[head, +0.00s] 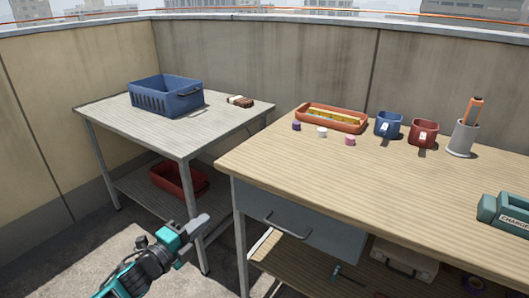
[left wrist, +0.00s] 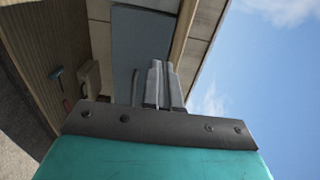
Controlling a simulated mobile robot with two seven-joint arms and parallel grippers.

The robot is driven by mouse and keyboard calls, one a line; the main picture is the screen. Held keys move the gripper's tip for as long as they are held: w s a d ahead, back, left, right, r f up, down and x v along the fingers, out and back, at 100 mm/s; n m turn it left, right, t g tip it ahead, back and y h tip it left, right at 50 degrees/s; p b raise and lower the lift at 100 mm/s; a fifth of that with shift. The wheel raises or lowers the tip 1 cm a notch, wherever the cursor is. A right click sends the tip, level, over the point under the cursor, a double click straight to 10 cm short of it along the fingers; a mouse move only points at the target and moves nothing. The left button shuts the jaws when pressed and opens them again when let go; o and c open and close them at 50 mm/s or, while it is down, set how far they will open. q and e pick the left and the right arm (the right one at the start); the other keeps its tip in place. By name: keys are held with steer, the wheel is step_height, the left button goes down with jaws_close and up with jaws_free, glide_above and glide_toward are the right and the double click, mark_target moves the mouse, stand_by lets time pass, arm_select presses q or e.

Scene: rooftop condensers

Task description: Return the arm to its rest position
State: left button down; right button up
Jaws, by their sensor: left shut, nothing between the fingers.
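My left gripper (head: 195,224) comes in from the lower left in the head view. It is shut and empty, in front of the smaller table and left of the workbench drawer. The left wrist view shows its closed fingers (left wrist: 157,80) side by side, with the drawer front behind them. The picture there is turned on its side, with sky at the right. My right gripper is in neither view.
The wooden workbench (head: 400,185) has a grey drawer (head: 300,225) and bears an orange tray (head: 331,124), a blue mug (head: 388,125), a red mug (head: 423,133) and a pen cup (head: 463,138). A side table (head: 165,135) holds a blue crate (head: 166,97).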

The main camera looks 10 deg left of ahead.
arm_select(q)
steer(key=s+d+f+n+g+y, duration=0.2)
steer(key=s+d+f+n+g, duration=0.15)
steer(key=s+d+n, duration=0.5)
steer(key=s+d+f+n+g+y, duration=0.1)
steer(key=s+d+f+n+g, duration=0.3)
steer(key=s+n, duration=0.75)
step_height(320, 180, up, 10)
steer(key=s+a+t+y+p, duration=0.1)
steer(key=a+p, duration=0.1)
steer(key=p, duration=1.3)
steer(key=shift+s+a+r+m, duration=0.2)
steer(key=shift+a+r+m, duration=0.05)
steer(key=shift+m, duration=0.05)
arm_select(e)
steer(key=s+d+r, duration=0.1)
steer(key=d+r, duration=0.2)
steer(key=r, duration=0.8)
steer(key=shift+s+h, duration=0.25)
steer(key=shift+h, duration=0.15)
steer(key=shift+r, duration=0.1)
